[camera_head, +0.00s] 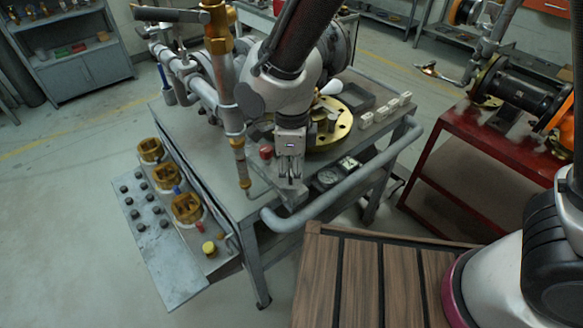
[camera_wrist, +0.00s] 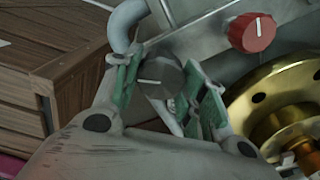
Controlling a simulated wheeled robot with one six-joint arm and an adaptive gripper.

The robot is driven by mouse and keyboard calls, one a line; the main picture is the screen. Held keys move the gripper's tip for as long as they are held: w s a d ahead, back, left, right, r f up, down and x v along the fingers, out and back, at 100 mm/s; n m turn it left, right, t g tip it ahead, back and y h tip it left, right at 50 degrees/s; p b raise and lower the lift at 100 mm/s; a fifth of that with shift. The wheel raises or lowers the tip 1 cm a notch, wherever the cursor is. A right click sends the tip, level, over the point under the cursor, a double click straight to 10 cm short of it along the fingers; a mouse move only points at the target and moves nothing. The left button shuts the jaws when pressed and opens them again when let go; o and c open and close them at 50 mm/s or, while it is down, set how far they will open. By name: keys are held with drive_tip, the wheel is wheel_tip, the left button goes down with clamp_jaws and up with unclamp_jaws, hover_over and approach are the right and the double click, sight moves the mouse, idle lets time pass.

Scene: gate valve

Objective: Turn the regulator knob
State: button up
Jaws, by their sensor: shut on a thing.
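The regulator knob (camera_wrist: 160,74) is dark grey and round with a white pointer line. It sits between the green-padded fingers of my gripper (camera_wrist: 163,88) in the wrist view. My gripper is shut on it. In the head view my gripper (camera_head: 290,182) reaches down to the front edge of the grey workbench, and its own fingers hide the knob there. A red knob (camera_wrist: 252,32) with a white line is to the right of the held knob in the wrist view. It also shows in the head view (camera_head: 266,153), left of my gripper.
The grey workbench (camera_head: 205,150) carries a brass flange (camera_head: 343,128), pipework (camera_head: 229,112) and white blocks (camera_head: 385,113). A bent grey pipe rail (camera_head: 345,197) runs along the front. A gauge (camera_head: 327,177) is just right of my gripper. A red bench (camera_head: 490,140) stands right.

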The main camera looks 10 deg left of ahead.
sight(291, 169)
drive_tip(key=o, duration=1)
drive_tip(key=shift+o, duration=0.2)
wheel_tip(291, 169, up, 12)
